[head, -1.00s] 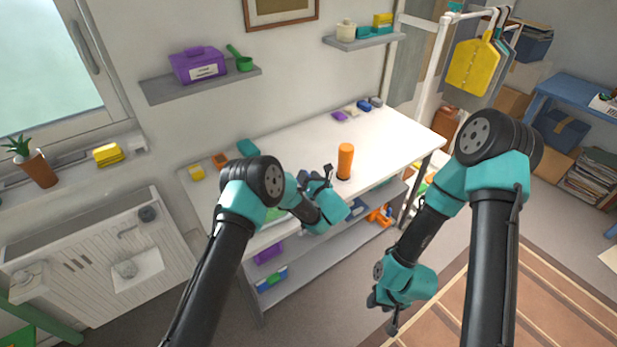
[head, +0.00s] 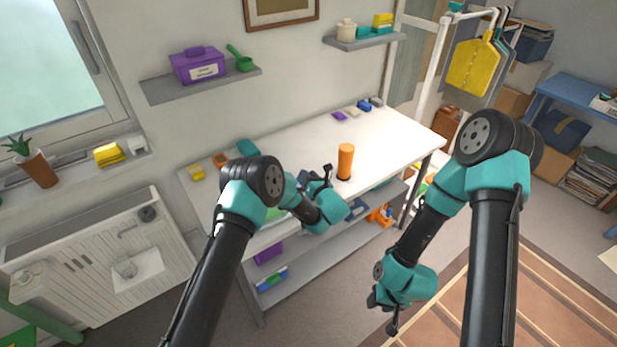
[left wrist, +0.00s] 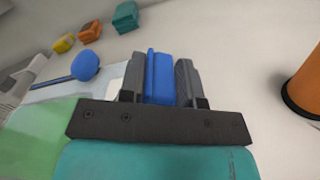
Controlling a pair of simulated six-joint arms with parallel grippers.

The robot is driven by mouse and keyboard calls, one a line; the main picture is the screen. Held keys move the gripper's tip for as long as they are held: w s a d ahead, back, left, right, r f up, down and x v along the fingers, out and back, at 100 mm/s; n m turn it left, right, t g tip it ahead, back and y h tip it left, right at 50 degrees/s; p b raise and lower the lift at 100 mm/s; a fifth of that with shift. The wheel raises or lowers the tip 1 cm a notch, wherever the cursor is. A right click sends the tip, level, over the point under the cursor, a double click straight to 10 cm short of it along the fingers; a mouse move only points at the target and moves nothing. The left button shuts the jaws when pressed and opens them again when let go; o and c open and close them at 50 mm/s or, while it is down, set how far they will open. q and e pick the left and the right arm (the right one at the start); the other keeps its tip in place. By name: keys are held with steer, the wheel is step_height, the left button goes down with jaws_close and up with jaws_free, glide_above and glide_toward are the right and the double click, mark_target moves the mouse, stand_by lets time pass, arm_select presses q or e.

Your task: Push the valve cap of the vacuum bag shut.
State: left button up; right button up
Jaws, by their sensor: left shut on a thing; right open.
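My left gripper (left wrist: 160,80) is low over the white table and shut on a blue thing (left wrist: 158,78), which stands up between its fingers in the left wrist view. I cannot tell whether this is the valve cap. A pale, clear sheet with green under it, probably the vacuum bag (left wrist: 45,125), lies at lower left there, partly hidden by the gripper. Its green part also shows in the head view (head: 275,214), mostly behind my left arm. My left gripper also shows in the head view (head: 318,183). My right gripper (head: 381,314) is open and empty, off the table's front.
An orange cylinder with a black base (head: 345,161) stands right of my left gripper. A blue round-headed thing with a rod (left wrist: 85,66) lies at left. Small yellow, orange and teal blocks (left wrist: 126,17) lie farther back. The table's right half (head: 395,145) is mostly clear.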

arm_select(q)
steer(key=shift+r+n, duration=0.1)
steer(key=shift+n, duration=0.2)
steer(key=shift+s+a+r+n, duration=0.1)
steer(key=shift+a+r+n, duration=0.1)
steer(key=shift+n, duration=0.4)
steer(key=shift+s+a+r+n, duration=0.1)
steer(key=shift+a+n, duration=0.1)
steer(key=shift+n, duration=0.4)
steer(key=shift+s+a+r+n, duration=0.1)
steer(key=shift+s+a+n, duration=0.2)
steer(key=shift+n, duration=0.7)
steer(key=shift+s+a+r+n, duration=0.1)
steer(key=shift+a+n, duration=0.3)
steer(key=shift+n, duration=0.6)
steer(key=o, duration=0.8)
steer(key=shift+s, duration=0.1)
steer(key=v, duration=1.7)
steer(key=shift+s+d, duration=0.1)
